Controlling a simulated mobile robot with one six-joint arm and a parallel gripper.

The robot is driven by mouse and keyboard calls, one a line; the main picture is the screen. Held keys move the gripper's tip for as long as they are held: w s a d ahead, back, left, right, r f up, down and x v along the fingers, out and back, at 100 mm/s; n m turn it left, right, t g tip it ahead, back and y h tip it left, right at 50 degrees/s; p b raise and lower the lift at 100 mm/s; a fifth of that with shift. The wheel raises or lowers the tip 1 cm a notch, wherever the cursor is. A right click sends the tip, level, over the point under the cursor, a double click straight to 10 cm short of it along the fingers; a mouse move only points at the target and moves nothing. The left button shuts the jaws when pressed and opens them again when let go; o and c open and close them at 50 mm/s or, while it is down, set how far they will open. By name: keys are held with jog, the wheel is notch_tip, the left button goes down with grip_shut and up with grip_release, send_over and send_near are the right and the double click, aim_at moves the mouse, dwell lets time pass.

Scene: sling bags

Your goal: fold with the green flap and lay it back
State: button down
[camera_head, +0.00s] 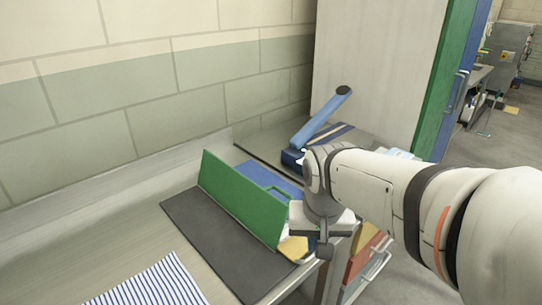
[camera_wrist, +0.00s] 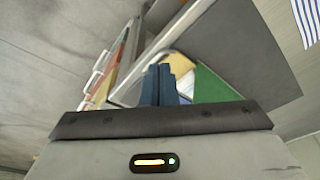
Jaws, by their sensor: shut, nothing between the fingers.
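The green flap (camera_head: 240,200) stands raised and tilted on a dark grey mat (camera_head: 205,235). A blue part (camera_head: 270,178) shows behind it, and a beige piece (camera_head: 293,247) lies at its right end. My gripper (camera_head: 325,248) is at the right end of the flap, near the table's edge, and hides part of what lies there. In the wrist view my gripper (camera_wrist: 162,84) has its blue fingers together and empty. The green flap (camera_wrist: 212,86) shows just right of the fingers there; I cannot tell whether they touch it.
A striped cloth (camera_head: 155,284) lies at the front left of the table. A blue stapler-like object (camera_head: 322,117) stands at the back. Drawers (camera_head: 368,258) are below the right edge, and a green and blue cabinet edge (camera_head: 445,80) stands behind.

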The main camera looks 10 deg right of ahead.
jog(key=w+r+m+g+h+p, duration=0.1)
jog(key=w+r+m+p, duration=0.2)
jog(key=w, duration=0.9)
jog(key=w+r+m+p, duration=0.2)
jog(key=w+r+m, duration=0.3)
jog(key=w, duration=0.6)
notch_tip(320, 180, down, 11)
jog(key=w+d+p, duration=0.1)
jog(key=d, duration=0.1)
jog(key=shift+m, duration=0.4)
jog(key=a, duration=0.1)
jog(key=s+a, duration=0.1)
jog(key=s+a+p, duration=0.1)
jog(key=shift+a+r, duration=0.3)
jog(key=shift+r, duration=0.1)
jog(key=shift+a, duration=0.1)
jog(key=shift+s+a+r, duration=0.5)
jog(key=shift+a, duration=0.05)
jog(key=shift+w, duration=0.1)
jog(key=shift+d, duration=0.1)
